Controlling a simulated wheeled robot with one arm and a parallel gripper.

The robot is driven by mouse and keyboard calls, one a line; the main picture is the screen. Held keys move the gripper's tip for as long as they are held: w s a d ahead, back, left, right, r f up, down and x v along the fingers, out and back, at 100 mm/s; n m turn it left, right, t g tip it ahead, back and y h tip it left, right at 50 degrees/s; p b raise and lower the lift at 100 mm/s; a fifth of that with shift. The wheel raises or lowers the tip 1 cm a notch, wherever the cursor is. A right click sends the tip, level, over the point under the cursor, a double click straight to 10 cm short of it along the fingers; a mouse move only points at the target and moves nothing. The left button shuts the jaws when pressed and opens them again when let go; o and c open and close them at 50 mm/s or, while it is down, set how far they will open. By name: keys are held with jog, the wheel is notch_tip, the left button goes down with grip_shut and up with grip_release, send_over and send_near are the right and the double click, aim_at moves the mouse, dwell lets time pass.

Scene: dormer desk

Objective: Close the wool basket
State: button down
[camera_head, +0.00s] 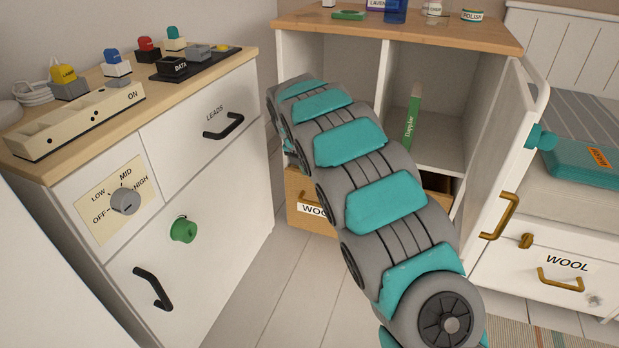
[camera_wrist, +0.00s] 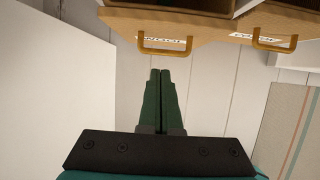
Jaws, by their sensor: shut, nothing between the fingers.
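The wool basket has a wooden front (camera_head: 296,216) low in the white cabinet, below the left compartment. Its label is cut off by my arm and reads "WOO". In the wrist view a wooden front with a brass handle and a partly covered label (camera_wrist: 140,38) lies beyond my fingers, with a dark inside showing above its edge; I take this for the wool basket. My gripper (camera_wrist: 160,74) is shut and empty, its green fingertips pointing at this front, apart from it. In the head view my arm hides the gripper and part of the basket.
A second brass handle (camera_wrist: 275,46) sits to the right in the wrist view. The cabinet door (camera_head: 495,150) stands open at right. A white drawer labelled WOOL (camera_head: 565,264) is beyond it. The drawer unit (camera_head: 200,270) stands left; plank floor (camera_head: 290,285) lies between.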

jog(key=x, duration=0.3)
jog(key=w+b+x, duration=0.1)
jog(key=x, duration=0.6)
jog(key=shift+w+d+r+b, duration=0.15)
jog(key=shift+w+d+b, duration=0.05)
jog(key=shift+w+b, duration=0.2)
jog(key=shift+w+d, duration=0.35)
jog(key=shift+w, duration=0.5)
jog(key=shift+w+r, duration=0.1)
jog(key=shift+r, duration=0.05)
jog(key=w+p, duration=0.2)
jog(key=w+d+p, duration=0.1)
jog(key=w+p, duration=0.1)
jog(key=p, duration=0.1)
jog(key=shift+d+r, duration=0.1)
jog(key=shift+d, duration=0.1)
jog(key=shift+w+d+p, duration=0.15)
jog(key=shift+w+p, duration=0.1)
jog(key=shift+p, duration=0.2)
